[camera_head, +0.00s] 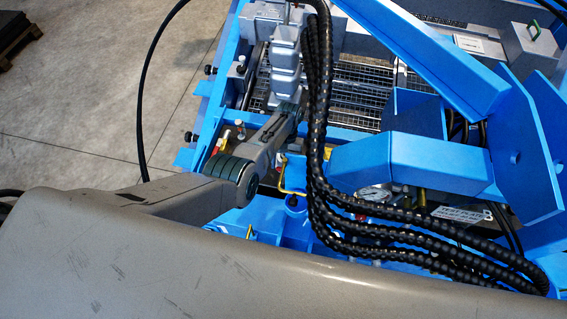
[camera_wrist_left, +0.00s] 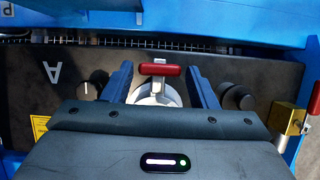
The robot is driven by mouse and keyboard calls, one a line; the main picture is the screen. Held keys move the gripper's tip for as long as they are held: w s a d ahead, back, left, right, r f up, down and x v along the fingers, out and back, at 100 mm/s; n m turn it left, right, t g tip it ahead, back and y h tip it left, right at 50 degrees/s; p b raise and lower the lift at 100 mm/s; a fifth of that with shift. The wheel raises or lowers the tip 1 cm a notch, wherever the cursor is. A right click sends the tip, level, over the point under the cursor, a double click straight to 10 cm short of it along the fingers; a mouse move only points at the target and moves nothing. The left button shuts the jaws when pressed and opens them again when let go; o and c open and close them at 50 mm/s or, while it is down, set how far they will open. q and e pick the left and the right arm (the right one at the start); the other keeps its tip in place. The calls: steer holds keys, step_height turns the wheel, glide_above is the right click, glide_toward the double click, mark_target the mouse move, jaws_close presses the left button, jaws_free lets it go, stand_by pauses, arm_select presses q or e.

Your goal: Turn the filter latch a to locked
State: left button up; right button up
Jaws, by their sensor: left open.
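The filter latch a, with a red bar handle (camera_wrist_left: 160,70) on a pale round base, shows in the left wrist view on a dark panel (camera_wrist_left: 60,95) marked with a letter A. The red bar lies roughly crosswise in that picture. My left gripper (camera_wrist_left: 158,78) is open, with one blue finger on each side of the latch. Gaps show between the fingers and the red bar, so it is not gripped. The lower part of the latch base is hidden by the gripper body. In the head view I cannot make out the latch or the gripper's fingertips. My right gripper is not in view.
Dark round knobs (camera_wrist_left: 237,97) sit either side of the latch. A brass padlock (camera_wrist_left: 289,118) is at the right. In the head view, black corrugated hoses (camera_head: 318,110) hang beside my arm, near blue framework (camera_head: 410,165) and a pressure gauge (camera_head: 373,194).

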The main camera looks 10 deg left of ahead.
arm_select(q)
steer(key=v, duration=1)
steer(key=shift+r, duration=0.2)
steer(key=shift+w+f, duration=0.1)
steer(key=shift+w, duration=0.05)
